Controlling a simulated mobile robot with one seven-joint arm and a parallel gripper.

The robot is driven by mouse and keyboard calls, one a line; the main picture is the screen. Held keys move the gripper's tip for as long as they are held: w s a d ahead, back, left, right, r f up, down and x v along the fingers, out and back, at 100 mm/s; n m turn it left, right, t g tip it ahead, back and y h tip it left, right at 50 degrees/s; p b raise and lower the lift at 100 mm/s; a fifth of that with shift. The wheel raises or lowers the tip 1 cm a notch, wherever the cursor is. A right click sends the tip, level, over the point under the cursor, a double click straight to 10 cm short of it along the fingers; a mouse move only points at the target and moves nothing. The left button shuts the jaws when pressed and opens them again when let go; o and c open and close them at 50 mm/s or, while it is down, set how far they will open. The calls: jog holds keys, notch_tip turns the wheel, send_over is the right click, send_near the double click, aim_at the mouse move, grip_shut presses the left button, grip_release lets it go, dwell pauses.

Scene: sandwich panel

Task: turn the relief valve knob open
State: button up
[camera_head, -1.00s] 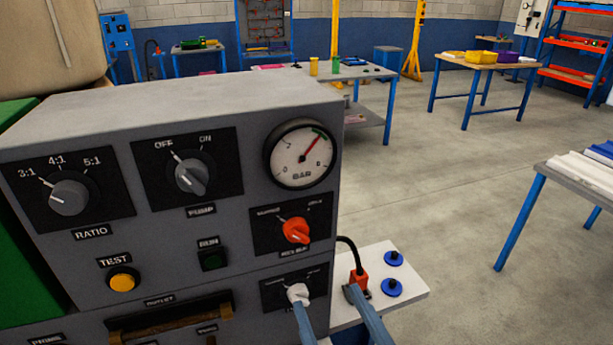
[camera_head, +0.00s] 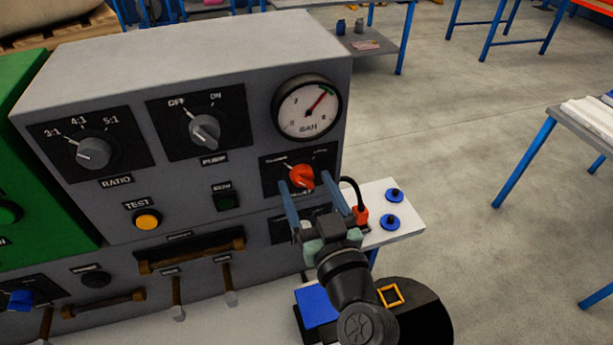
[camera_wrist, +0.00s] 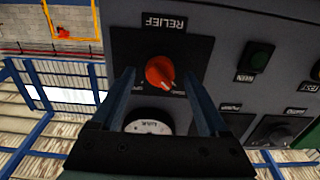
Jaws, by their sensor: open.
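The relief valve knob (camera_head: 301,176) is red-orange and sits on a black plate below the pressure gauge. In the wrist view, which is upside down, the knob (camera_wrist: 160,71) has a RELIEF label, and its pale mark points toward the left-hand marking of the upright panel. The markings are too small to read surely. My gripper (camera_head: 306,181) is open in front of the panel, with one finger on each side of the knob. The wrist view also shows my gripper (camera_wrist: 157,72) spanning the knob. I cannot tell whether either finger touches it.
The gauge (camera_head: 307,108) is above the knob, its red needle pointing upper right. The pump selector (camera_head: 205,131) and green button (camera_head: 227,199) are to the left. A red plug with a black cable (camera_head: 361,215) stands on a white shelf (camera_head: 405,226) close to the right.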

jog(key=shift+w+a, duration=0.15)
jog(key=shift+w, duration=0.35)
grip_shut()
